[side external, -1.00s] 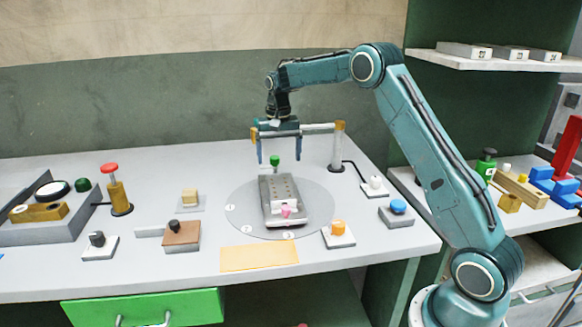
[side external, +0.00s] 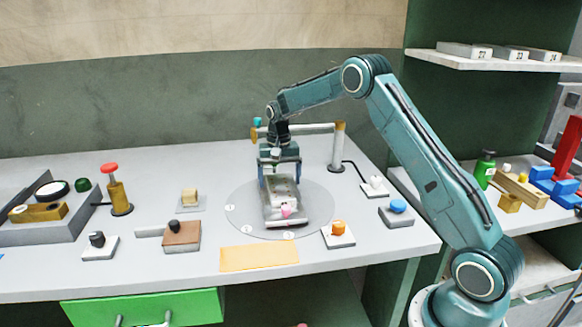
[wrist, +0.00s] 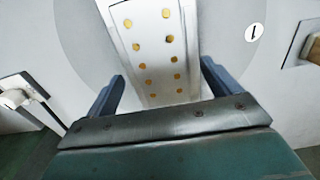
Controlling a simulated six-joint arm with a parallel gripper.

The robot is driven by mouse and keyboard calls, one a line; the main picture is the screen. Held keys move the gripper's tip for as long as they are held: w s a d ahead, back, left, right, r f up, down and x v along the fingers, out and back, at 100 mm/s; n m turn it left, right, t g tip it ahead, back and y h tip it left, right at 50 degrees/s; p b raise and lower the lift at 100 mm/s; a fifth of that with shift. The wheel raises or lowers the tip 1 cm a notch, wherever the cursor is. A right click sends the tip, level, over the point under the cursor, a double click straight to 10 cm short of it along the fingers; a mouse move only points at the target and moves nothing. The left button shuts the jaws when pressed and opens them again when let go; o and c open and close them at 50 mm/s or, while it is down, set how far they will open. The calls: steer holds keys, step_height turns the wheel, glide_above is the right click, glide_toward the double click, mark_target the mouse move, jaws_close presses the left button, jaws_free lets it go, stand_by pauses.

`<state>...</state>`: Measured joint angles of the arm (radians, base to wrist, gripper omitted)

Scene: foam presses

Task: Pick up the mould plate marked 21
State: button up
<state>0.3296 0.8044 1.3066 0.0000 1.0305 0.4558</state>
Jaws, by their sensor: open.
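A grey mould plate (side external: 272,218) lies on the round grey disc (side external: 318,205) in the middle of the bench, with a pink piece (side external: 286,211) at its near end. In the wrist view the plate (wrist: 152,50) shows two rows of gold dots; I see no number on it. My gripper (side external: 280,184) is open, its fingers on either side of the plate's far part. In the wrist view the gripper (wrist: 163,75) has the plate between its fingers, with a gap at each side. More plates (side external: 464,50) stand on the upper shelf; their marks are too small to read surely.
A post with a crossbar (side external: 338,147) stands behind the disc. A brown block (side external: 181,236) is left of the disc, an orange-knobbed box (side external: 338,235) at front right and a blue button (side external: 398,206) further right. A yellow mat (side external: 259,256) lies in front.

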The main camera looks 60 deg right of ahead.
steer(key=shift+f, duration=1)
steer(key=shift+c, duration=0.4)
steer(key=shift+r, duration=0.1)
steer(key=c, duration=1.4)
